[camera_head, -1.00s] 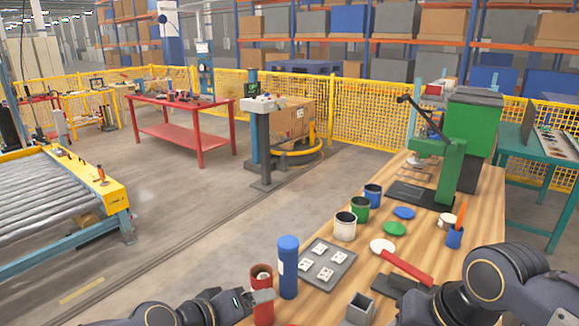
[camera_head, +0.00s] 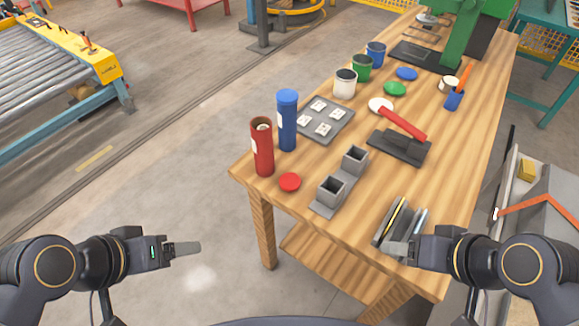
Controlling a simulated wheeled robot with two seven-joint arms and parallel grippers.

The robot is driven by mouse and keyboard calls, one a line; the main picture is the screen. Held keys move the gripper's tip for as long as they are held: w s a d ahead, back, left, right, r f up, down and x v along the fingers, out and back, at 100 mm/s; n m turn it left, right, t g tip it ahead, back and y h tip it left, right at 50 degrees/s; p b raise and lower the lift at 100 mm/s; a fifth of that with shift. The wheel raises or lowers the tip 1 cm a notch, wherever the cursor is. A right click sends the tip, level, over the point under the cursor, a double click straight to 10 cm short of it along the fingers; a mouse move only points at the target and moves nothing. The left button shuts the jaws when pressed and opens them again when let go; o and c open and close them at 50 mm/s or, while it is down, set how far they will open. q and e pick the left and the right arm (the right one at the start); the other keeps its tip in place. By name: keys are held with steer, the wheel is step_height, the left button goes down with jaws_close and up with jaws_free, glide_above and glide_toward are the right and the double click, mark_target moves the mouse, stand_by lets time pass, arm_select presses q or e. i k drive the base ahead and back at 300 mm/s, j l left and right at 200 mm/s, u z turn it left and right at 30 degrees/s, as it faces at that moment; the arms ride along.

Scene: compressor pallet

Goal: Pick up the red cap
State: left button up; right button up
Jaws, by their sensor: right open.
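The red cap (camera_head: 290,181) lies flat on the wooden table (camera_head: 462,140) near its front-left corner. It sits just right of and in front of an upright red cylinder (camera_head: 262,150), apart from it. My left gripper (camera_head: 190,248) is off the table's left side, left of and nearer me than the cap, with nothing visible in it. Its fingers overlap side-on, so their gap is hidden. My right gripper (camera_head: 398,248) is open at the table's front edge, by a holder with thin upright pieces (camera_head: 396,220), to the right of the cap.
A blue cylinder (camera_head: 287,125) stands behind the red one. Grey square sockets (camera_head: 331,190) stand right of the cap. A grey plate with white pieces (camera_head: 325,121), open cans (camera_head: 345,84) and a red-handled tool (camera_head: 402,123) lie farther back.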

mark_target(290, 182)
steer(key=i+j+z, duration=0.15)
steer(key=z, duration=0.2)
steer(key=i+j+z, duration=0.1)
steer(key=j+z, duration=0.45)
steer(key=z, duration=0.2)
steer(key=i+j+z, duration=0.1)
steer(key=j, duration=0.55)
steer(key=i+j, duration=0.1)
steer(key=j, duration=0.55)
steer(key=j+z, duration=0.15)
steer(key=j, duration=0.5)
steer(key=i, duration=0.05)
